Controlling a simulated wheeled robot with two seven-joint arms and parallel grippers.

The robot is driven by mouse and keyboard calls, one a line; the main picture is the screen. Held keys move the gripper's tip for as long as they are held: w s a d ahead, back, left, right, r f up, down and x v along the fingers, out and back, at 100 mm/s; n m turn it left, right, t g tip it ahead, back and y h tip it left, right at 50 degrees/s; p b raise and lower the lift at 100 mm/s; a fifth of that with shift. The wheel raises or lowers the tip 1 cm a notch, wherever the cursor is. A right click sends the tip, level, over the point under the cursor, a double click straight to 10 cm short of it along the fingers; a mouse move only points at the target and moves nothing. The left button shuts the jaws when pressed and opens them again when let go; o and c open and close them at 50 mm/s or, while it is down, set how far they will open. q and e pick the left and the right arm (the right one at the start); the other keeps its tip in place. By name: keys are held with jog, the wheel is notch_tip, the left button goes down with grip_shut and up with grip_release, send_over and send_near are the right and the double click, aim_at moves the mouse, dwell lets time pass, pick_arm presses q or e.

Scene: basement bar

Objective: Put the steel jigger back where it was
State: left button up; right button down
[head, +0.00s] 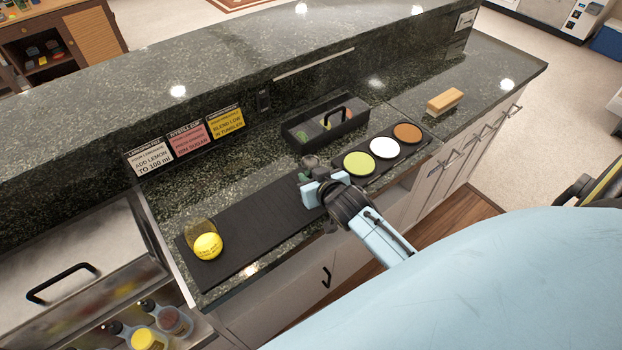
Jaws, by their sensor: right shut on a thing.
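My right gripper (325,190) is over the counter, just left of the rimmer tray, at the right end of the long black mat (255,215). Its light-blue fingers are shut on a small grey thing (310,163), which seems to be the steel jigger. The fingers hide much of it, and I cannot tell whether it touches the surface below. My left gripper is not in view.
A yellow-labelled glass container (207,244) stands at the mat's left end. The black rimmer tray holds green (359,164), white (384,148) and brown (407,132) discs. A black caddy (300,135) stands behind. A wooden-backed brush (444,101) lies right. Three cards (187,139) line the back.

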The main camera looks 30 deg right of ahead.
jog(key=shift+f, duration=0.3)
jog(key=shift+f, duration=0.15)
jog(key=c, duration=1.2)
grip_release()
jog(key=shift+s+r, duration=0.1)
jog(key=shift+r, duration=0.15)
jog(key=p+v, duration=0.1)
jog(key=v, duration=1)
jog(key=shift+s+r, duration=0.2)
jog(key=shift+s, duration=0.1)
